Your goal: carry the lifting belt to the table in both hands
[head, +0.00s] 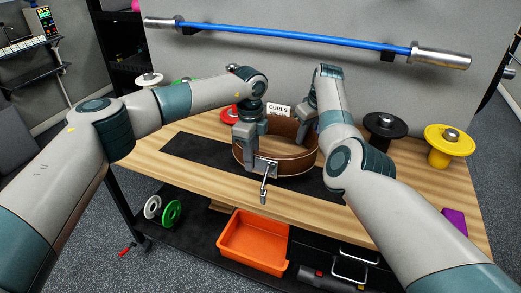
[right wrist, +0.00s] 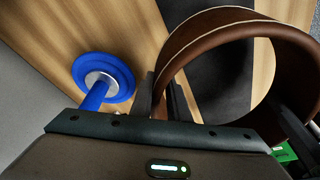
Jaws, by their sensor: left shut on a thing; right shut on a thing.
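The lifting belt (head: 287,163) is a brown leather loop with a metal lever buckle (head: 264,171) on its near side. It stands on edge at the middle of the wooden table (head: 215,185), over a dark mat (head: 195,150); I cannot tell whether it touches the mat. My left gripper (head: 246,152) is shut on the belt's left side. My right gripper (head: 307,128) is shut on its far right side, partly hidden by my right arm. In the right wrist view the belt (right wrist: 205,32) curves up from between the right fingers (right wrist: 165,100).
A small sign (head: 279,110) stands behind the belt. An orange bin (head: 253,241) is on the lower shelf.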

